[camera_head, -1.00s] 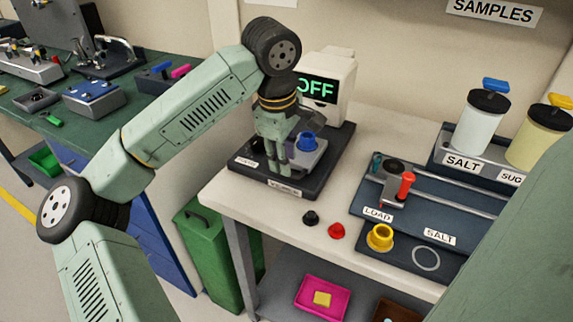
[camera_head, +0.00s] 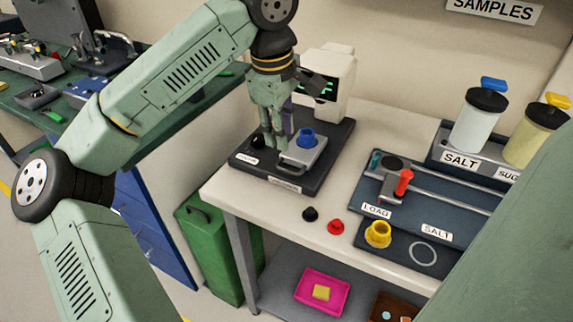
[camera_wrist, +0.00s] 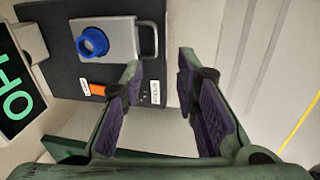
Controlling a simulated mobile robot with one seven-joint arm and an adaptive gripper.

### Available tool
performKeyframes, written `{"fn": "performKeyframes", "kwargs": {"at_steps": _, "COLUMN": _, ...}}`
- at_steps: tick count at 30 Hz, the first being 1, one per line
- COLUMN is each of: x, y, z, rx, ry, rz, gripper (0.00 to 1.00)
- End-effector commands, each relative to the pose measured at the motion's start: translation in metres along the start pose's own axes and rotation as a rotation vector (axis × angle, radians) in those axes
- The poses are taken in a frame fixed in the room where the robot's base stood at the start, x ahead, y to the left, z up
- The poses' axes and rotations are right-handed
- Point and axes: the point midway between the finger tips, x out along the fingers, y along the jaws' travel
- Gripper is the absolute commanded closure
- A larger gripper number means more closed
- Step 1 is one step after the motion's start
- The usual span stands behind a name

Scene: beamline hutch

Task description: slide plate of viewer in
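The viewer has a dark base (camera_head: 319,172) and a white head (camera_head: 341,72) whose lit green screen is partly behind my gripper. Its grey slide plate (camera_head: 309,155) carries a blue cup (camera_head: 306,138) and has a loop handle (camera_head: 291,164) at its front. In the wrist view the plate (camera_wrist: 118,46) lies upper left, with the blue cup (camera_wrist: 92,43) and handle (camera_wrist: 150,40). My gripper (camera_head: 275,146) is above the base, left of the plate. In the wrist view my gripper (camera_wrist: 160,68) is open and empty, its left finger just below the handle; I cannot tell whether they touch.
A black knob (camera_head: 257,142) stands at the base's left side. A black cap (camera_head: 310,214) and a red cap (camera_head: 336,227) lie in front on the table. A loading rail (camera_head: 440,195) and a yellow cup (camera_head: 378,234) are to the right. A green bin (camera_head: 207,240) stands below left.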

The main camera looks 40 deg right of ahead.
Motion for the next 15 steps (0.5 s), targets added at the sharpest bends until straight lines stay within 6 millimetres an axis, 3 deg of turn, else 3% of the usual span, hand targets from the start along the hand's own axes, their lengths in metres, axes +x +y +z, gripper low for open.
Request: {"fn": "performKeyframes", "kwargs": {"at_steps": 15, "x": -0.0092, "y": -0.0003, "z": -0.0004, "rx": -0.001, "ry": 0.002, "rz": 0.0, "gripper": 0.72}}
